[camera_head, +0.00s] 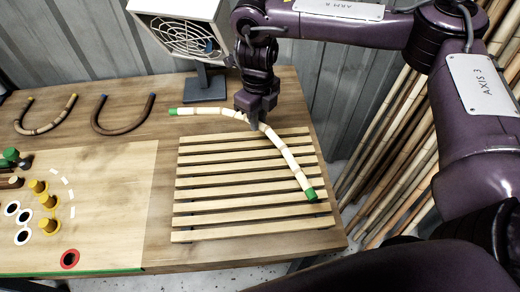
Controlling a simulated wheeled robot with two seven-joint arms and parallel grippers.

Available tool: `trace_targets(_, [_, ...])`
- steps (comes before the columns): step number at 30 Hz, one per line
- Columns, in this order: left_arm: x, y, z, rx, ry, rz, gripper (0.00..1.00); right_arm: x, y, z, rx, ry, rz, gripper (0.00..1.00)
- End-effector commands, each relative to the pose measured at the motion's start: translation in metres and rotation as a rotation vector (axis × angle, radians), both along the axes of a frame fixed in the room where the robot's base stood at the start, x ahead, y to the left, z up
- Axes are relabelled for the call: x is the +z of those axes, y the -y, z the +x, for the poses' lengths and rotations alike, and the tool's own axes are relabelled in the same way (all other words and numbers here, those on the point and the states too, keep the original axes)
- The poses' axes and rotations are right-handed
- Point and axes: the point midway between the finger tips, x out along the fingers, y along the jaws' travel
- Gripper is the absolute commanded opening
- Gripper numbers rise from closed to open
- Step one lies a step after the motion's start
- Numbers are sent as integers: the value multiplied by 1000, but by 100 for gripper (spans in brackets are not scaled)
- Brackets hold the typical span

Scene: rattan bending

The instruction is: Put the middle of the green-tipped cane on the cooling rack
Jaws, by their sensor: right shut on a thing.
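The green-tipped cane (283,148) is pale, jointed and curved, with a green tip at each end. My right gripper (255,120) is shut on it near its middle, at the rack's far edge. The slatted wooden cooling rack (245,211) stands on the table. The cane's right half passes over the rack, and its right green tip is over the rack's right side. Its left green tip is beyond the rack's far left corner. I cannot tell whether the cane touches the slats. My left gripper is not in view.
A fan heater (187,35) on a stand (205,85) is behind the rack. Two U-shaped canes, one yellow-tipped (45,128) and one blue-tipped (122,129), lie at the back left. A bending board (110,190) with yellow pegs is left of the rack. Bamboo poles (385,150) lean at right.

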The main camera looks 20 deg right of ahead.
Motion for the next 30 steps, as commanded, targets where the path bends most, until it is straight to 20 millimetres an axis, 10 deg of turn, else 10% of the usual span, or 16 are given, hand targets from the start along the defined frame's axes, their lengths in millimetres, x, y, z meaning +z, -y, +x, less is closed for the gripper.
trace_targets(9, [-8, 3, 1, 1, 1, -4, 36, -74, 0, -1, -3, -3, 1, 0])
trace_targets(30, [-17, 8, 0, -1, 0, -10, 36, -122, 0, 0, -1, 1, 0, 0])
